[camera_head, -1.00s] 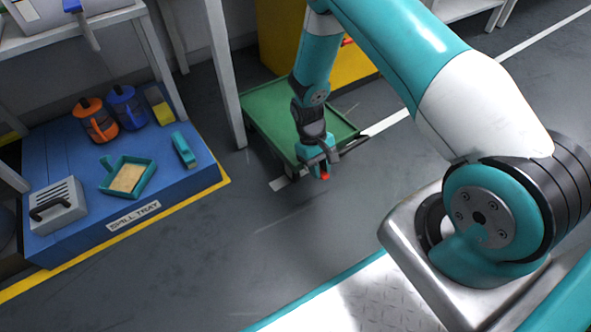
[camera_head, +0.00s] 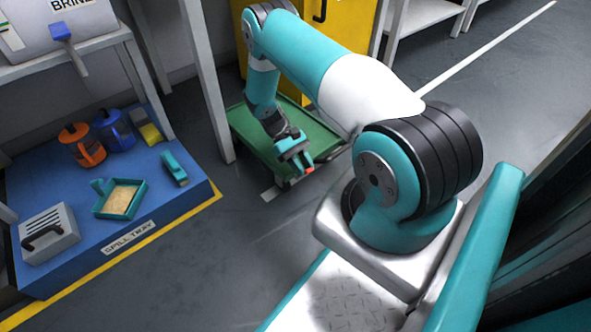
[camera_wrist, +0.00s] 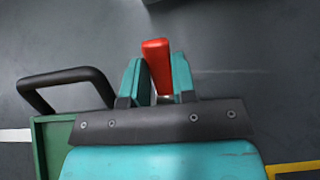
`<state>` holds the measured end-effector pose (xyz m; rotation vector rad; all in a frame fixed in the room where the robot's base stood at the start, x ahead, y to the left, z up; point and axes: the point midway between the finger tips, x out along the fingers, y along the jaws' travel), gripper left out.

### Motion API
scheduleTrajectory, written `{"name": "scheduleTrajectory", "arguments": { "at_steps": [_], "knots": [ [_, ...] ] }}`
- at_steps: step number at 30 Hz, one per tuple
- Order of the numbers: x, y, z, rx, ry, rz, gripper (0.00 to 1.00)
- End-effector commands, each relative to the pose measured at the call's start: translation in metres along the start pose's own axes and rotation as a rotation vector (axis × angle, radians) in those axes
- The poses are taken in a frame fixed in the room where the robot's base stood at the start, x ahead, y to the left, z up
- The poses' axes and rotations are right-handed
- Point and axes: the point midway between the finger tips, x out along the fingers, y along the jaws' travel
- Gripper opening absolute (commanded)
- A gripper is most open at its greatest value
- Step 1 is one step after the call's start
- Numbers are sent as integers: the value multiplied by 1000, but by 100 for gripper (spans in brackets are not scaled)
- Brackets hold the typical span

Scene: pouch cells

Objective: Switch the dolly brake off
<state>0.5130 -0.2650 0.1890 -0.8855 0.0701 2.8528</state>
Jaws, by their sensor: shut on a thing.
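The green dolly (camera_head: 240,132) stands on the floor in front of the yellow cabinet, partly hidden by my arm. It also shows at the lower left of the wrist view (camera_wrist: 52,148), with its black handle (camera_wrist: 66,75) beside my gripper. The red brake lever (camera_wrist: 157,66) sits between the two teal fingers of my gripper (camera_wrist: 157,82), which is shut on it. In the head view my gripper (camera_head: 301,162) is at the dolly's near edge, with the red lever tip (camera_head: 309,170) just showing. The lever's base is hidden behind the gripper.
A blue spill tray platform (camera_head: 160,215) at the left holds jugs, a teal sand tray (camera_head: 121,198) and a grey box (camera_head: 48,234). A white table leg (camera_head: 205,85) stands close to the dolly's left. The floor in front of the dolly is clear.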

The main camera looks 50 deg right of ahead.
Motion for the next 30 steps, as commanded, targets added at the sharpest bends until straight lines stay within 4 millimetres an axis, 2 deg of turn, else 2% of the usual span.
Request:
{"name": "scheduleTrajectory", "arguments": {
  "at_steps": [12, 13, 16, 25, 30],
  "knots": [
    [1, 3, 1, 4, -9, -5, 0],
    [1, 3, 1, 4, -9, -5, 30],
    [1, 3, 1, 4, -9, -5, 51],
    [-1, 3, 1, 3, -7, -4, 51],
    [-14, 1, 6, 0, -5, 3, 51]
  ]
}}
